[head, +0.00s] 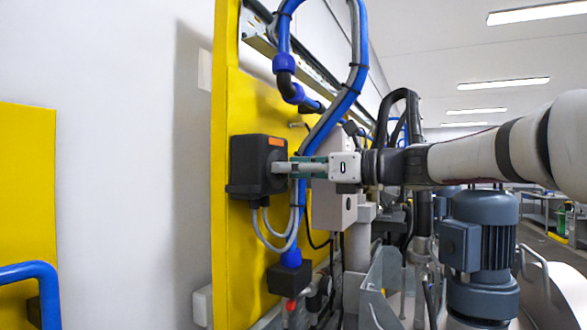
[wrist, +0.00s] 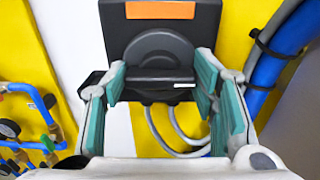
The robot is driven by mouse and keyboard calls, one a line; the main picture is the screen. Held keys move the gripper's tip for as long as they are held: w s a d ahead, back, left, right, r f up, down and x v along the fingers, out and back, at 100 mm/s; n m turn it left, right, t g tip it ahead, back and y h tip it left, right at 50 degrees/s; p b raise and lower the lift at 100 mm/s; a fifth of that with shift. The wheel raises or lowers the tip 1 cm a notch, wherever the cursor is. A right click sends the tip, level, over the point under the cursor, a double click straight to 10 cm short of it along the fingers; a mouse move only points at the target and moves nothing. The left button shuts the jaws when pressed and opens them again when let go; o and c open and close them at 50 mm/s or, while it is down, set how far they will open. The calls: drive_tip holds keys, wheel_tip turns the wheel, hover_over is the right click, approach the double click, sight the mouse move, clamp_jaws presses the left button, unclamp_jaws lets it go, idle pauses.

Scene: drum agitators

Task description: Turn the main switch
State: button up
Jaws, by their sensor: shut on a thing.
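The main switch is a black box (head: 247,160) with an orange label, mounted on a yellow panel; it also shows in the wrist view (wrist: 160,33). Its dark round knob (wrist: 158,50) has a handle bar (wrist: 155,75) that lies horizontally in the wrist view, with a small white mark at its right end. My gripper (head: 280,167) reaches in from the right, level with the box. Its green-padded fingers (wrist: 160,84) are shut on the two ends of the handle. The fingers partly hide the handle in the head view.
Grey cables leave the box's underside. A thick blue hose (head: 350,95) loops close above and behind my gripper. A grey box (head: 335,205) sits below my wrist, and a blue-grey motor (head: 482,240) stands under my arm.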

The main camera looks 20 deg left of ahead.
drive_tip(key=shift+n, duration=0.5)
drive_tip(key=n+b, duration=1)
drive_tip(key=n, duration=0.1)
drive_tip(key=n+b, duration=0.5)
drive_tip(key=b, duration=0.1)
drive_tip(key=shift+s+f+n, duration=0.15)
drive_tip(key=shift+f+n, duration=0.1)
drive_tip(key=shift+n, duration=0.45)
drive_tip(key=o, duration=1.2)
drive_tip(key=shift+c, duration=0.2)
